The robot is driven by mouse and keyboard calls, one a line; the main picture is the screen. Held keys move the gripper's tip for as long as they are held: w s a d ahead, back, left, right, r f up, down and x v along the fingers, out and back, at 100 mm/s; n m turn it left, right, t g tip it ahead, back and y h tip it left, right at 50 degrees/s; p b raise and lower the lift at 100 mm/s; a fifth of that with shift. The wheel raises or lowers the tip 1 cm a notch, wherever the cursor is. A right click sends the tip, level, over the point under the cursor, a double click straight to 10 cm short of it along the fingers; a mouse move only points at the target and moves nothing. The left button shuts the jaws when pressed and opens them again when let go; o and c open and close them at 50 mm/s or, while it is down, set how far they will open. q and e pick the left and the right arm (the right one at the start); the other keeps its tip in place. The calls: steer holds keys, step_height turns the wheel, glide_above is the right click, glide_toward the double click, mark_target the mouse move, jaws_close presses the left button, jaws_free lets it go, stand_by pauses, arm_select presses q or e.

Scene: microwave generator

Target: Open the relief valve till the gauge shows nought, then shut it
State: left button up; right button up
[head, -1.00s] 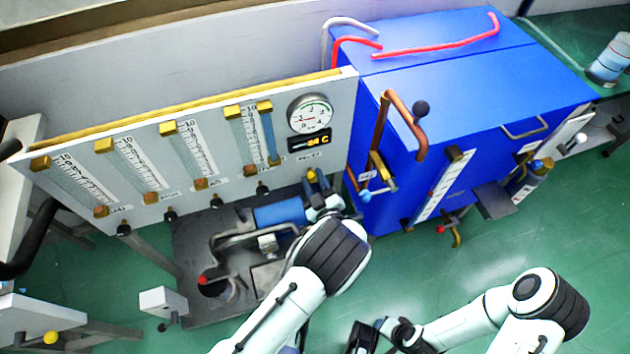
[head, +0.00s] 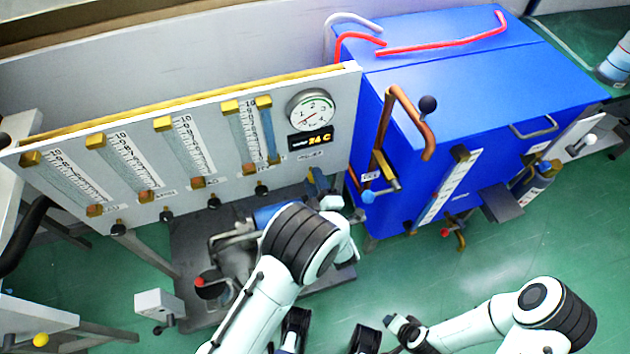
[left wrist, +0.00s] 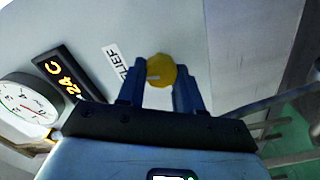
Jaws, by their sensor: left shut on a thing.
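The relief valve's yellow knob (left wrist: 161,70) sits on the pale panel beside the RELIEF label (left wrist: 115,62) in the left wrist view. My left gripper (left wrist: 157,90) is shut on it, one blue finger on each side. In the head view my left gripper (head: 319,182) is at the panel's lower right and hides the knob. The round white gauge (head: 311,110) is above it; its red needle points to the lower left there. The gauge also shows in the left wrist view (left wrist: 28,105); I cannot read its exact value. My right arm (head: 470,325) is low at the right; its fingers are unclear.
A display (head: 311,140) under the gauge reads about 24 C. Several flow tubes (head: 190,150) line the panel to the left. A blue cabinet (head: 470,95) with a copper pipe (head: 411,122) stands close on the right. Green floor (head: 440,275) lies open in front.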

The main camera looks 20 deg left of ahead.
arm_select(q)
steer(key=shift+d, duration=0.1)
steer(key=o, duration=1)
arm_select(e)
steer(key=shift+s, duration=0.1)
arm_select(q)
steer(key=shift+o, duration=0.2)
steer(key=p+v, duration=0.1)
steer(key=v, duration=1.2)
steer(key=shift+p, duration=0.4)
arm_select(e)
steer(key=shift+s+a+r+g+y, duration=0.2)
steer(key=shift+s+a+r, duration=0.15)
steer(key=shift+s+r, duration=0.2)
steer(key=shift+s+a+r+g+y, duration=0.1)
steer(key=shift+s+a+r+g, duration=0.1)
steer(key=shift+s+a+r, duration=0.35)
arm_select(q)
steer(key=shift+s+f, duration=0.1)
steer(key=shift+s, duration=0.05)
arm_select(e)
steer(key=shift+s+d+f, duration=0.1)
steer(key=shift+d+f, duration=0.05)
steer(key=shift+d, duration=0.05)
